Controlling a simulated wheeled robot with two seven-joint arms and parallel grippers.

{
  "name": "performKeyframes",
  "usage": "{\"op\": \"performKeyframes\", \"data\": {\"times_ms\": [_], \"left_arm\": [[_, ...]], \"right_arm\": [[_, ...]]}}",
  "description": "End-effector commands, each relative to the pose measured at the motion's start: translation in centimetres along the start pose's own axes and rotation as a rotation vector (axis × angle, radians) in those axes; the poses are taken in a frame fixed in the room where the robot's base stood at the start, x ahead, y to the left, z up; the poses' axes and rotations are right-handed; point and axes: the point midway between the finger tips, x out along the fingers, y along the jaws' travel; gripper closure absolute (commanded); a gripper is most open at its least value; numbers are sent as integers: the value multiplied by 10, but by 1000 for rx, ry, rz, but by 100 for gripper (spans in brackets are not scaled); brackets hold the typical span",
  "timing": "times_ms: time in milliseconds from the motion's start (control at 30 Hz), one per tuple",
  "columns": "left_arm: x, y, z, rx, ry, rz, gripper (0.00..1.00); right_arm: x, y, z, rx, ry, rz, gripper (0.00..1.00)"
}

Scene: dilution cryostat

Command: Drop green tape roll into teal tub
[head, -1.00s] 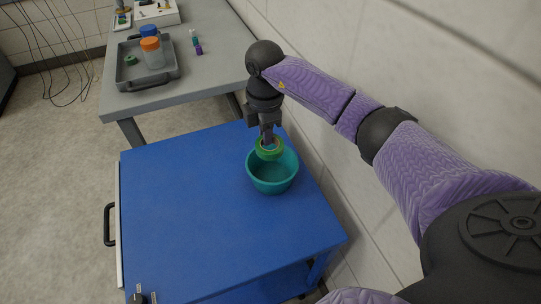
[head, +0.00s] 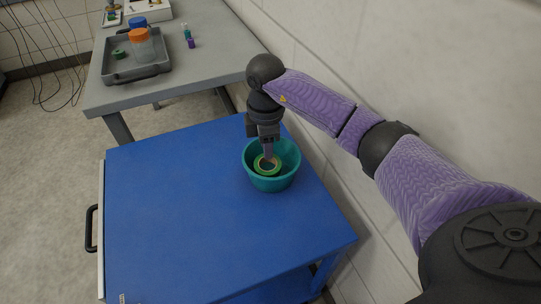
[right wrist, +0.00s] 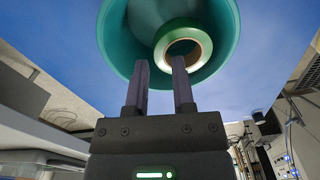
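The green tape roll (head: 266,172), a ring with a tan core, is inside the teal tub (head: 272,184), which stands on the blue cart top. In the right wrist view the roll (right wrist: 186,31) shows within the tub (right wrist: 115,35), beyond the tip of one finger. My right gripper (head: 269,155) points down into the tub from above. In the right wrist view its two fingers (right wrist: 160,65) stand apart with nothing between them. My left gripper is not in view.
The blue cart top (head: 180,210) is otherwise clear. A grey table (head: 190,75) behind it holds a grey tray (head: 128,72) with an orange-lidded jar (head: 140,43) and another green roll (head: 118,53). The white wall (head: 400,70) runs close along the right.

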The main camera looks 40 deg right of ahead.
Motion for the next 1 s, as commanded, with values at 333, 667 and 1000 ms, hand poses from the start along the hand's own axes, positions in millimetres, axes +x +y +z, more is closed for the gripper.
{"op": "performKeyframes", "data": {"times_ms": [333, 667, 1000], "left_arm": [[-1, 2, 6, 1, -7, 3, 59], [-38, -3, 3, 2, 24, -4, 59], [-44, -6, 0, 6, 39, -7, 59]], "right_arm": [[-1, 0, 0, 0, 0, 0, 43], [-79, 0, 0, 0, 2, 5, 43], [-99, 0, 0, 0, -1, 0, 43]]}}
